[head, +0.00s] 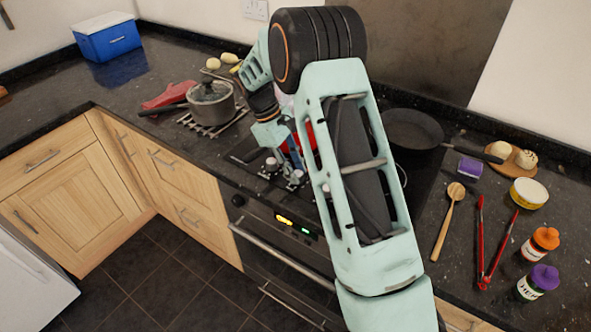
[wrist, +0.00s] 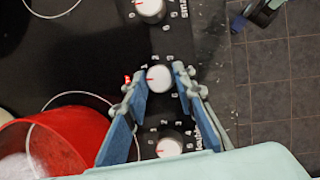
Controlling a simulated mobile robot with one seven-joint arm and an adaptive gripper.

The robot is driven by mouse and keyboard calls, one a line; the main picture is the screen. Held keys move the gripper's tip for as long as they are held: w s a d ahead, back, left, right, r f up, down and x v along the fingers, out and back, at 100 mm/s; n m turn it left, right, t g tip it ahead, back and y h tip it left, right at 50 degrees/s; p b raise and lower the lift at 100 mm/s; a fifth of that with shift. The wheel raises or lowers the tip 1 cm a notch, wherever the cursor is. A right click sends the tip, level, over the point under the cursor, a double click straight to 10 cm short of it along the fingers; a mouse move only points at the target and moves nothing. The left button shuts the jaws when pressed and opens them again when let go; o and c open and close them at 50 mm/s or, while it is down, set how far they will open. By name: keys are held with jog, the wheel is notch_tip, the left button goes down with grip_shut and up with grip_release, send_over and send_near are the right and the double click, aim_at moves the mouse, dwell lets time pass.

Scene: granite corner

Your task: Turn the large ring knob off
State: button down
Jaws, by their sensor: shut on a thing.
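In the wrist view, a white round knob (wrist: 160,79) with a red mark pointing left sits between the blue pads of my gripper (wrist: 164,76). My gripper is shut on this knob. A small red light glows just left of it. Two similar white knobs flank it, one above (wrist: 150,8) and one below (wrist: 169,147). The printing beside the held knob is too covered to tell which ring it serves. In the head view, my gripper (head: 281,164) is down at the hob's front edge, and my arm hides part of the control strip.
A red pot (wrist: 45,145) stands on the hob close to my gripper. A lidded saucepan (head: 210,103) is to the left and a frying pan (head: 411,129) to the right. The oven front (head: 285,235) is below.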

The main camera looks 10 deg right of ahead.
jog(key=shift+n, duration=0.6)
jog(key=c, duration=1.6)
grip_release()
jog(key=shift+r, duration=0.1)
jog(key=v, duration=1.1)
jog(key=shift+s+a+r, duration=0.15)
jog(key=shift+a+r, duration=0.1)
jog(key=shift+r, duration=0.15)
